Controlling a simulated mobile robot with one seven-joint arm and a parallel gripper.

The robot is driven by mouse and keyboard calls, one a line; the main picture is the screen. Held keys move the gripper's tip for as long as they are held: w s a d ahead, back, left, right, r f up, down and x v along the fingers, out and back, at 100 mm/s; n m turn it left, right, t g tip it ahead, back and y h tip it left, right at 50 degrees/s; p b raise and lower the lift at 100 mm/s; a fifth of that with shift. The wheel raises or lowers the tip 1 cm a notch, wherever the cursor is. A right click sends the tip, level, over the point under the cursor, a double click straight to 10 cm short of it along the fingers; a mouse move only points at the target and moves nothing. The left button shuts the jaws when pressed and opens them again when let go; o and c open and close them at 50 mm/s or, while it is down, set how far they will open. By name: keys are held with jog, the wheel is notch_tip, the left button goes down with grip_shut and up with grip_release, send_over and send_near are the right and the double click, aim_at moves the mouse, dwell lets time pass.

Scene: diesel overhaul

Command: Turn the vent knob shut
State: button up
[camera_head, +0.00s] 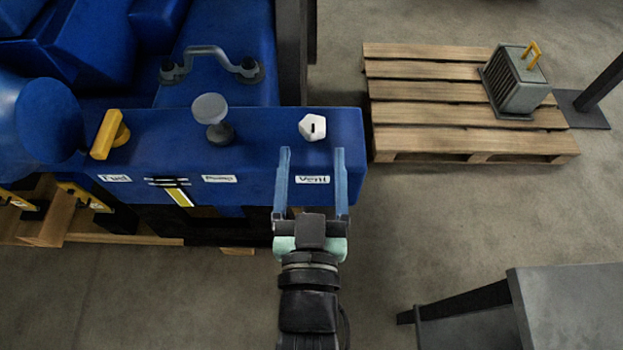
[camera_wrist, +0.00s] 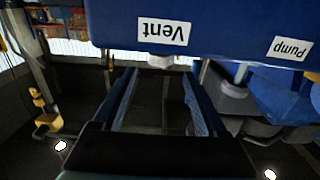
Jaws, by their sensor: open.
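The vent knob (camera_head: 312,127) is white and faceted with a dark mark on its face. It sits on top of the blue engine ledge (camera_head: 262,130), above the white "Vent" label (camera_head: 312,180). My gripper (camera_head: 312,152) is open and empty, its two blue fingers pointing toward the knob. The fingertips are just short of the knob, one to each side of its line. In the wrist view the knob (camera_wrist: 159,62) shows partly past the ledge edge, between and beyond the open fingers (camera_wrist: 158,76). Its mark is not visible there.
Left on the ledge are a grey pump knob (camera_head: 210,110) and a yellow fuel lever (camera_head: 108,135). A grey handle (camera_head: 212,62) lies behind. A wooden pallet (camera_head: 420,110) with a grey box (camera_head: 518,82) stands right. A grey table (camera_head: 570,300) is front right.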

jog(key=shift+s, duration=1.4)
jog(key=w+r+t+p, duration=0.2)
jog(key=w+r, duration=0.1)
jog(key=r, duration=0.5)
jog(key=w+r+t+p, duration=0.1)
jog(key=w+r, duration=0.2)
jog(key=r, duration=0.6)
jog(key=s+r+t+p, duration=0.3)
jog(key=r+t+p, duration=0.2)
jog(key=r, duration=3)
jog(key=shift+t+p, duration=0.35)
jog(key=shift+t, duration=0.35)
jog(key=shift+r, duration=0.1)
